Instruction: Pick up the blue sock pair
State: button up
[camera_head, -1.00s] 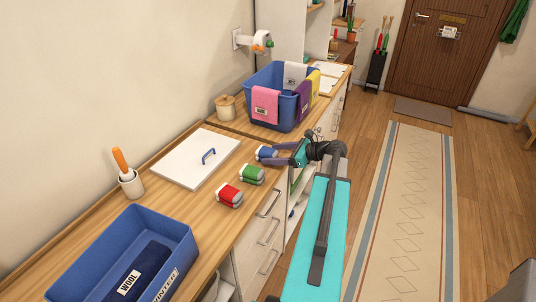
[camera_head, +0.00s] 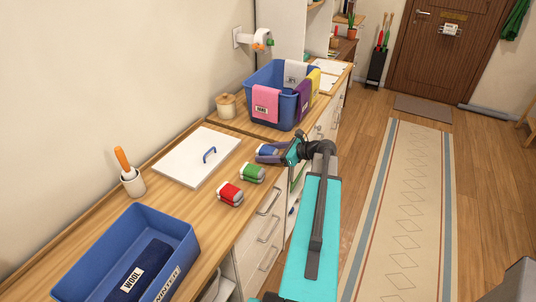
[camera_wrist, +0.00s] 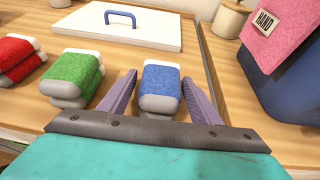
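The blue sock pair (camera_wrist: 161,86) is a folded blue bundle with white and grey ends, lying on the wooden counter. It also shows in the head view (camera_head: 266,151), partly hidden by my gripper (camera_head: 272,154). In the wrist view my gripper (camera_wrist: 162,92) is open, with one purple finger on each side of the blue pair. The fingers look apart from the sock, with a small gap on each side; I cannot tell whether either touches it.
A green sock pair (camera_head: 251,172) and a red sock pair (camera_head: 230,193) lie in a row beside it. A white lid (camera_head: 185,160) lies behind them. A blue basket with hanging cloths (camera_head: 262,76) stands to the right, and a blue bin (camera_head: 75,270) to the front left.

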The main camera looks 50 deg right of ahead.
aim_at(267, 149)
jog(key=c, duration=0.9)
jog(key=shift+r, duration=0.15)
jog(key=shift+r+b, duration=1.3)
jog(key=shift+r, duration=3.6)
